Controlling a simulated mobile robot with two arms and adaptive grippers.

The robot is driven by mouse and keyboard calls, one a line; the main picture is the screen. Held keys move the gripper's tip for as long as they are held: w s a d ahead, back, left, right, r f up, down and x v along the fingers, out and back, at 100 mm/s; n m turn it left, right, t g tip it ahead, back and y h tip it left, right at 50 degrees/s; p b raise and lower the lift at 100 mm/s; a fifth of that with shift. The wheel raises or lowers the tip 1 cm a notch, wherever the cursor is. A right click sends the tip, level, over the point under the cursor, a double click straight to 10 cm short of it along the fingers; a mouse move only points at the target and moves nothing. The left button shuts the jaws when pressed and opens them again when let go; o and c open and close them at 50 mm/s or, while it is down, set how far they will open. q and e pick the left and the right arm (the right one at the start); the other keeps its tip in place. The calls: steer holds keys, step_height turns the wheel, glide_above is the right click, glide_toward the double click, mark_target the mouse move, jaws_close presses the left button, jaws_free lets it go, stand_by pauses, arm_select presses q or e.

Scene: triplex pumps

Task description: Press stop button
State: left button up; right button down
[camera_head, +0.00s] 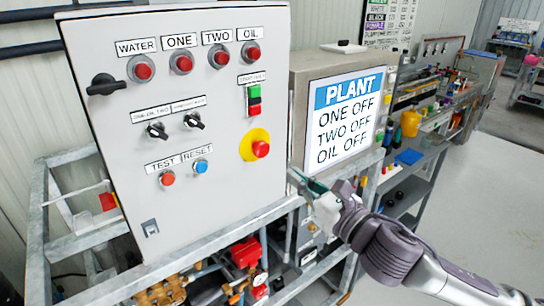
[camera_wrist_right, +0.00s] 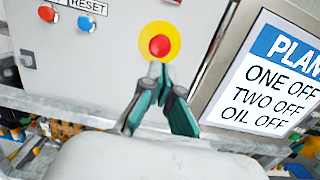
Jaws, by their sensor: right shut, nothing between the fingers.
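The grey control panel (camera_head: 190,120) carries a red mushroom button on a yellow disc (camera_head: 247,141), low on its right side. Above it is a small switch with a green part over a red part (camera_head: 254,108); its label is too small to read surely. My right gripper (camera_head: 293,172) is shut and empty, to the right of and slightly below the mushroom button, apart from it in the head view. In the right wrist view the closed fingertips (camera_wrist_right: 156,67) point at the lower part of the yellow disc, just below the red button (camera_wrist_right: 159,45). Contact cannot be told. My left gripper is not in view.
A display reading PLANT, ONE OFF, TWO OFF, OIL OFF (camera_head: 343,115) stands right of the panel, close to my right gripper. Red and blue buttons (camera_head: 201,166) sit lower left on the panel. A metal frame (camera_head: 230,243) with pipes runs below. Open floor lies at right.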

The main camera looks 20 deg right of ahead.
mark_target(264, 152)
steer(key=p+x, duration=0.3)
steer(key=x, duration=0.4)
steer(key=shift+w+a+r, duration=0.15)
steer(key=shift+w, duration=0.2)
steer(key=shift+w+a, duration=0.15)
steer(key=shift+w, duration=0.25)
